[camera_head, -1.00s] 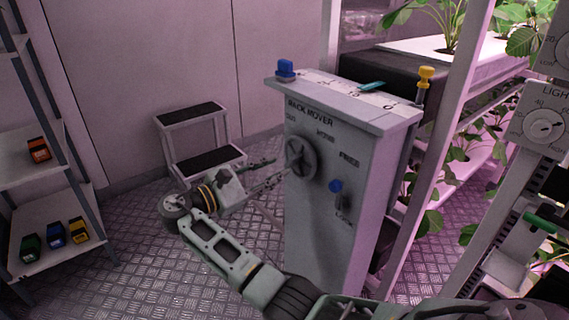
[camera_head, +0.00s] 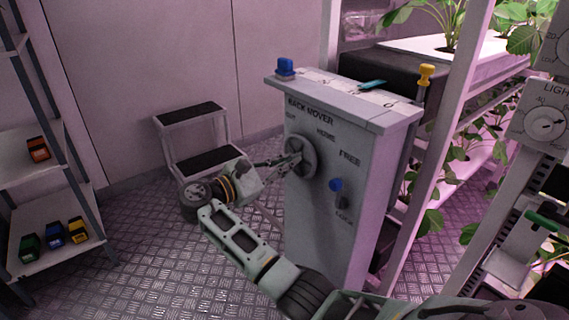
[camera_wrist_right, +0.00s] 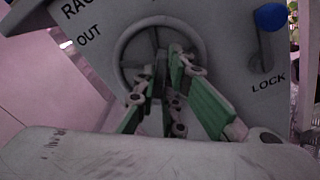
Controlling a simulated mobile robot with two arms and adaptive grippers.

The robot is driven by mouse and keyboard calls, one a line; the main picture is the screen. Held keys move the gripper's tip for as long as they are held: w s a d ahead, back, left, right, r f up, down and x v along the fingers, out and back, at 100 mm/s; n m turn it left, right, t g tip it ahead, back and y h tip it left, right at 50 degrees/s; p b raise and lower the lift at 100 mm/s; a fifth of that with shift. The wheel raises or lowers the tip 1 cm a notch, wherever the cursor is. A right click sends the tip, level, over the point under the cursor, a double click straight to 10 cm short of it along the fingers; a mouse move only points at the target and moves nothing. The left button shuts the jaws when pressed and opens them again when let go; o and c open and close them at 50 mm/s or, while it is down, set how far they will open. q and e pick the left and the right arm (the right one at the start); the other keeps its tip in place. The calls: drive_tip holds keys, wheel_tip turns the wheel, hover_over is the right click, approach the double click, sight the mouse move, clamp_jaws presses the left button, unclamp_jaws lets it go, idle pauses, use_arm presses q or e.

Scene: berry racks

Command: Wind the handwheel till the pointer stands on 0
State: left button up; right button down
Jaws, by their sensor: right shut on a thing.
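The grey handwheel (camera_head: 308,158) is on the front of the pale "RACK MOVER" cabinet (camera_head: 330,235). It also shows in the right wrist view (camera_wrist_right: 121,47). A teal pointer (camera_head: 373,84) lies over the white scale (camera_head: 340,88) on the cabinet's top; the figure under it is too small to read surely. My right gripper (camera_head: 294,159) is at the wheel, shut on its handle. In the wrist view its green-padded fingers (camera_wrist_right: 168,65) reach into the wheel's face and partly hide the handle. My left gripper is not in view.
A blue-knobbed lever (camera_head: 336,185) sits right of the wheel, between FREE and LOCK. A step stool (camera_head: 190,130) is behind left; plant racks are right.

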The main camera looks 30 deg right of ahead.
drive_tip(key=shift+m, duration=0.4)
